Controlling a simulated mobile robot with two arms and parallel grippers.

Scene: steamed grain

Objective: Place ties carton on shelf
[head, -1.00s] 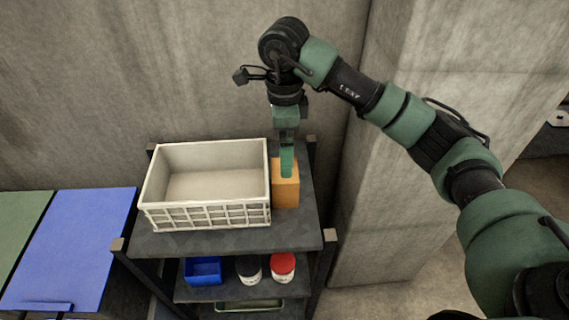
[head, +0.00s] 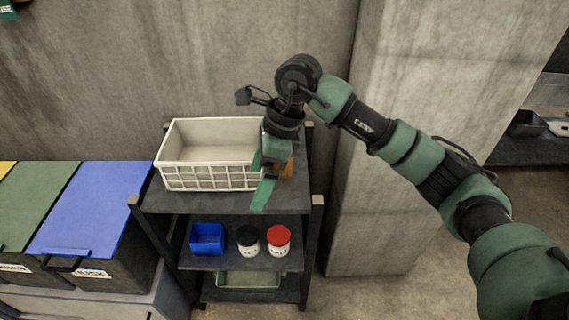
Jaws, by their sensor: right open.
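The orange ties carton (head: 287,170) stands on the top board of the dark shelf (head: 222,201), just right of the white crate. Most of it is hidden behind my right gripper (head: 262,180). That gripper is open, with its green fingers spread in front of the carton and over the shelf's front part. I see no carton between the fingers. My left gripper is not in the head view.
The white crate (head: 211,179) fills the left of the top board. Below are a blue bin (head: 207,239), a black-lidded jar (head: 248,240) and a red-lidded jar (head: 278,240). Lidded bins (head: 90,212) stand left; a concrete pillar (head: 385,200) stands right.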

